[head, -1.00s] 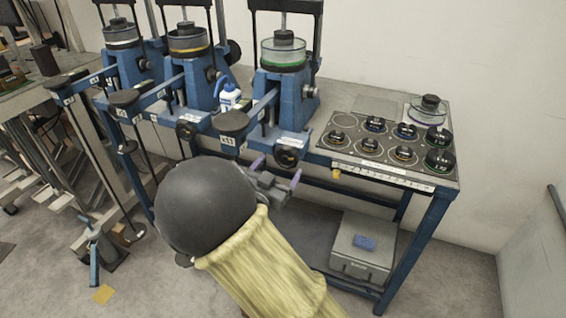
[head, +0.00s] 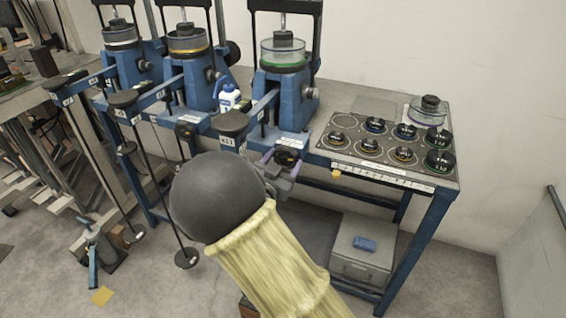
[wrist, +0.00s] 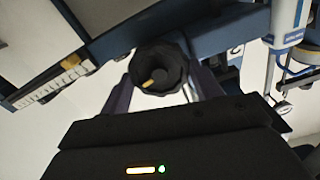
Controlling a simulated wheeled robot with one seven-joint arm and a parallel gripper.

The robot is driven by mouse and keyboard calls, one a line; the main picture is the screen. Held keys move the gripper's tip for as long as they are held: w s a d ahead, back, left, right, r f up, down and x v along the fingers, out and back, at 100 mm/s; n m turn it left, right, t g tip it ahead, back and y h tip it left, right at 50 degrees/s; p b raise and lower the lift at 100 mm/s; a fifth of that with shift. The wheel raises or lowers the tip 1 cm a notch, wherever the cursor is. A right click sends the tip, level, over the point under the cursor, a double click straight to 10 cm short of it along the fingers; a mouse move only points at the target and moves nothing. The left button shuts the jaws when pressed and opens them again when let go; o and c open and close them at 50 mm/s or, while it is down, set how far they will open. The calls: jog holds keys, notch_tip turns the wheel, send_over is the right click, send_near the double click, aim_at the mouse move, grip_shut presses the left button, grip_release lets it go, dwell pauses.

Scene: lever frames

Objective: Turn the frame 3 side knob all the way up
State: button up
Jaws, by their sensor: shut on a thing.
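The frame 3 side knob (head: 287,157) is a black scalloped knob low on the front of the rightmost blue lever frame (head: 292,104). In the wrist view the knob (wrist: 158,66) is face-on, with an orange pointer mark at its lower left. My gripper (head: 281,163) is at the knob, with one purple finger on each side of it. In the wrist view my gripper (wrist: 163,82) has its fingers closed on the knob's left and right sides. My dark round wrist and yellow sleeve hide the floor and shelf below.
Two similar blue frames (head: 187,87) stand to the left, with a white-blue bottle (head: 229,98) between. A panel with several black weights (head: 375,125) lies on the right of the bench. A grey box (head: 362,262) sits below. Lever arms jut forward left of the knob.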

dwell(0.3)
jog(key=o, duration=1)
jog(key=p+v, duration=0.1)
jog(key=v, duration=1.6)
jog(key=shift+s, duration=0.2)
jog(key=shift+w, duration=0.1)
